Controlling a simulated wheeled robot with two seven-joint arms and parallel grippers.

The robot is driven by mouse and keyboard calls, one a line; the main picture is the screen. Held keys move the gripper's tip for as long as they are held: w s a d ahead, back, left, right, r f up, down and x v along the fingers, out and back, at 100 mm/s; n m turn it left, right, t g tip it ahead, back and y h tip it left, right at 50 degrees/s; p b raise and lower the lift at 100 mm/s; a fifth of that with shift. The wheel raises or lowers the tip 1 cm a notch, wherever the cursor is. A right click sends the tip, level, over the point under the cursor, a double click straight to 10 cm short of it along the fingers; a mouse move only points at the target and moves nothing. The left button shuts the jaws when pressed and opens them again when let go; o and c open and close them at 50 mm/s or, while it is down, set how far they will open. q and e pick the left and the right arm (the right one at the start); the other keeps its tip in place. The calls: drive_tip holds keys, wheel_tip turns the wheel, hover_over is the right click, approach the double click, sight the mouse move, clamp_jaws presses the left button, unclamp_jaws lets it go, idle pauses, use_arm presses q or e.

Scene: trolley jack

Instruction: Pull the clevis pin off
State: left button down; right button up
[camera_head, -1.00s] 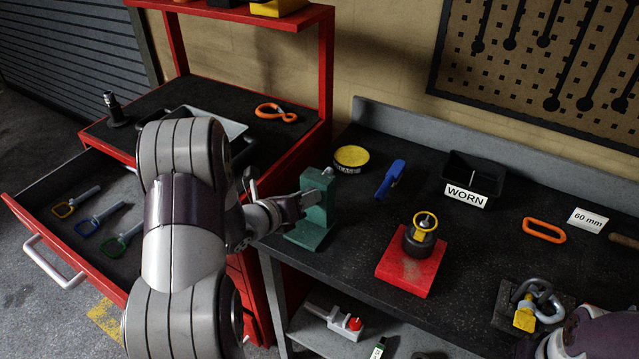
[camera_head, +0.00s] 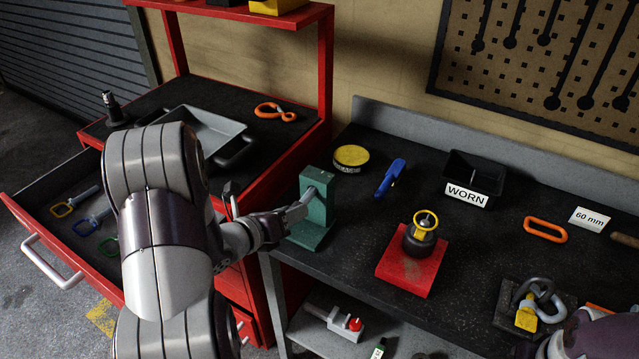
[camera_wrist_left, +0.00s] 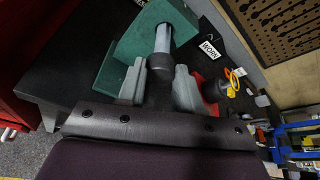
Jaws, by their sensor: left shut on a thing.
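A green block stand (camera_head: 317,212) stands upright at the left end of the dark workbench. My left gripper (camera_head: 288,219) is at its left side, shut on the dark head of the clevis pin (camera_head: 307,195). In the left wrist view the pin's pale grey shaft (camera_wrist_left: 163,38) runs from between my left gripper's fingers (camera_wrist_left: 161,85) toward the green block (camera_wrist_left: 130,47). A length of bare shaft shows between fingers and block. I cannot tell whether the far end is still inside the block. My right arm shows at the lower right; its fingers are not clear.
A red base (camera_head: 408,271) with a yellow-ringed dark part stands right of the green block. Behind are a yellow-lidded tin (camera_head: 351,157), a blue tool (camera_head: 390,178) and a black WORN bin (camera_head: 470,180). The red cabinet's open drawer (camera_head: 55,245) lies left, under my arm.

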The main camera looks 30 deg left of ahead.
use_arm(q)
drive_tip(key=shift+s+a, duration=0.15)
drive_tip(key=shift+s, duration=1.2)
drive_tip(key=shift+s+a, duration=0.15)
drive_tip(key=shift+s, duration=1.15)
drive_tip(key=shift+r, duration=0.1)
drive_tip(key=s+r, duration=0.1)
drive_tip(key=s, duration=0.2)
drive_tip(key=shift+a+r+p, duration=0.1)
drive_tip(key=shift+r+p, duration=0.2)
drive_tip(key=shift+r, duration=0.1)
